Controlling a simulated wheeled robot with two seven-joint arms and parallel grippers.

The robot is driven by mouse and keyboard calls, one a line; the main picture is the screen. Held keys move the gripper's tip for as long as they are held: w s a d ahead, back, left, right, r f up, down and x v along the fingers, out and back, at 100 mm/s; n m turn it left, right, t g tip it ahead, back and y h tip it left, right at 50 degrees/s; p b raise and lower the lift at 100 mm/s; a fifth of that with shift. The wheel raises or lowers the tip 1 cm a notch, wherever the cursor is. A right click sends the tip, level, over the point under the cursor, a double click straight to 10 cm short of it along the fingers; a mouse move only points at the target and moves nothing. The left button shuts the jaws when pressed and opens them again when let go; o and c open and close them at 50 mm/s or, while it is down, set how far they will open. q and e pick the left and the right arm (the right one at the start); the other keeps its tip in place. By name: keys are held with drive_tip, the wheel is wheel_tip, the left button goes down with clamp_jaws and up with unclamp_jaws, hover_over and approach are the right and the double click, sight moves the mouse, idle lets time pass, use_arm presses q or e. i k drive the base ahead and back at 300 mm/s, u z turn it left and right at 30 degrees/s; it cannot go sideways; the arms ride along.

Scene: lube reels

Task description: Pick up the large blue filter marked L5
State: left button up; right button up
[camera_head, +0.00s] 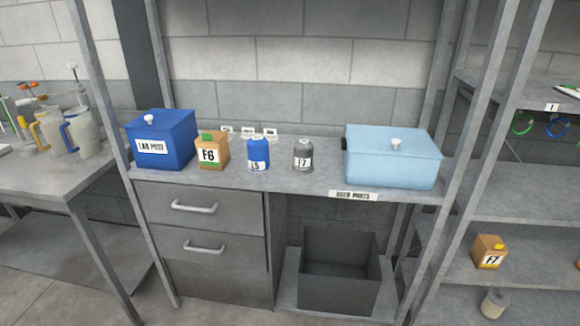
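A blue filter (258,152) stands upright on the grey workbench shelf (325,179), near its middle. It is a small cylinder with a white label that seems to read L5. A brown box marked F6 (211,150) with a green cap stands to its left. A dark grey filter (303,154), with a label that seems to read J7, stands to its right. Neither of my grippers shows in the head view.
A dark blue lidded box marked LAB POST (163,139) stands at the shelf's left end. A light blue lidded box (392,159) stands at the right. Metal uprights (98,130) frame the shelf. A dark open bin (339,272) is below.

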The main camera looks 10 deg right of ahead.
sight(257, 146)
drive_tip(key=u, duration=0.5)
drive_tip(key=i, duration=1.2)
drive_tip(key=z, duration=0.4)
drive_tip(key=i, duration=0.8)
drive_tip(key=z, duration=0.6)
